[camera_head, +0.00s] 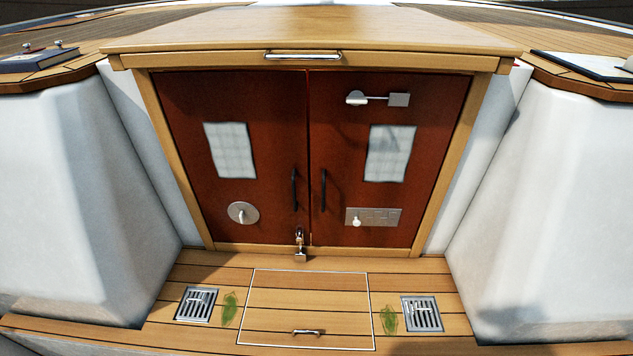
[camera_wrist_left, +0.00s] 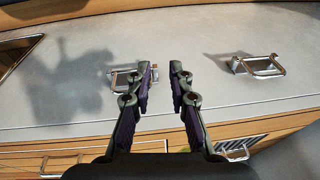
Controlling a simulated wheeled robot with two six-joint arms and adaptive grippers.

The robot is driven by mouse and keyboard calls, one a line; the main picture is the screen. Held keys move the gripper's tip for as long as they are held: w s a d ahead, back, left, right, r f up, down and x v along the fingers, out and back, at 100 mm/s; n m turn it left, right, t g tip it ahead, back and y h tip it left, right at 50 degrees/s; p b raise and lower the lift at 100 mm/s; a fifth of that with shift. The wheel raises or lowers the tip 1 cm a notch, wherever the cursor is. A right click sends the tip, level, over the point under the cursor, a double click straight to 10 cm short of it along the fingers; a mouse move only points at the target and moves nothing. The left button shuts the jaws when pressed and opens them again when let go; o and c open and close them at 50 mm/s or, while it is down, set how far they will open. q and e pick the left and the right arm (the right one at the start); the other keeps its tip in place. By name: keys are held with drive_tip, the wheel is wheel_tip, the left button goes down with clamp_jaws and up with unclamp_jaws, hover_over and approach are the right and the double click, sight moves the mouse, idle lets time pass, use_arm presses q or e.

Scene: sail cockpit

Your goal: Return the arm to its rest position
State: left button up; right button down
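Neither of my grippers shows in the head view. In the left wrist view, my left gripper (camera_wrist_left: 164,84) has its two dark fingers apart, with a gap between the tips and nothing held. It hangs over a grey-white surface. A metal handle-like fitting (camera_wrist_left: 126,78) lies just left of the fingers, partly hidden by the left finger. Whether the finger touches it I cannot tell. My right gripper is in neither view.
Red-brown double doors (camera_head: 240,120) stand closed below a wooden hatch (camera_head: 310,30). The wooden floor has a hatch panel (camera_head: 305,290) and two metal grates (camera_head: 197,304). White moulded seats (camera_head: 70,200) flank both sides. Another metal handle (camera_wrist_left: 260,66) stands right of my left gripper.

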use_arm(q)
drive_tip(key=s+f+g, duration=0.1)
drive_tip(key=s+f, duration=1.1)
drive_tip(key=s, duration=0.4)
drive_tip(key=shift+s+a, duration=0.2)
drive_tip(key=shift+a, duration=0.2)
drive_tip(key=shift+f, duration=0.1)
